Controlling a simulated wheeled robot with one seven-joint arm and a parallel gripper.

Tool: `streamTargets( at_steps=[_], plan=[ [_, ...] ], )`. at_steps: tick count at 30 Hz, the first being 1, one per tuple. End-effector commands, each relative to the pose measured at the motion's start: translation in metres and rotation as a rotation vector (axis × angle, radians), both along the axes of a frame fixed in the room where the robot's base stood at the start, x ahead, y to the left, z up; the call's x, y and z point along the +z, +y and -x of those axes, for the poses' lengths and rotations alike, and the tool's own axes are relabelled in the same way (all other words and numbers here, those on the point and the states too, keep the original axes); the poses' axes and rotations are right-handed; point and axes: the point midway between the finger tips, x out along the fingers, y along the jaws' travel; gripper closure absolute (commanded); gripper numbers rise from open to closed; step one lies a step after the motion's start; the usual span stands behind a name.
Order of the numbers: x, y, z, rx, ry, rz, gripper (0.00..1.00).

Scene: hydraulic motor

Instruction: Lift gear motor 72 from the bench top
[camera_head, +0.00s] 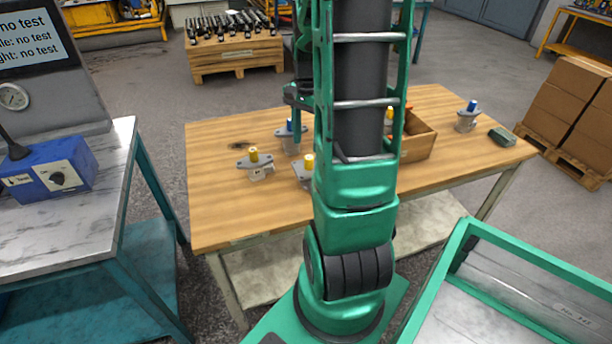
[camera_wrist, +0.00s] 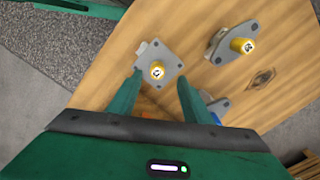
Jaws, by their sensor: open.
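A motor with a square grey flange and a yellow cap (camera_wrist: 157,71) stands on the wooden bench top between my fingertips in the wrist view. Its cap number is too small to read surely, so I cannot confirm it is 72. In the head view this motor (camera_head: 303,174) is partly hidden by my arm. My gripper (camera_wrist: 160,82) is open, one finger on each side of it; contact is not visible. A second yellow-capped motor (camera_wrist: 243,45) with an oval flange stands to the right; in the head view it is at left (camera_head: 256,164).
A blue-capped motor (camera_head: 288,131) stands behind, partly covered by my finger in the wrist view (camera_wrist: 213,104). A wooden box (camera_head: 417,144), another blue-capped motor (camera_head: 467,119) and a dark green object (camera_head: 502,137) are at the right. The bench's left front (camera_head: 220,210) is clear.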

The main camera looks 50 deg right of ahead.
Motion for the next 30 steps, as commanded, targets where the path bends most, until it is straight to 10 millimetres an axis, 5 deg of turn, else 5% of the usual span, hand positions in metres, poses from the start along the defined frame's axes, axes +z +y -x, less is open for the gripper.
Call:
streamTargets(
  at_steps=[18,27,30],
  plan=[
    [-0.062,-0.004,0.003,0.001,0.002,-0.002,0.55],
    [-0.066,-0.004,0.003,0.001,0.000,0.000,0.55],
    [-0.066,-0.004,0.003,0.001,0.000,0.000,0.79]
  ],
)
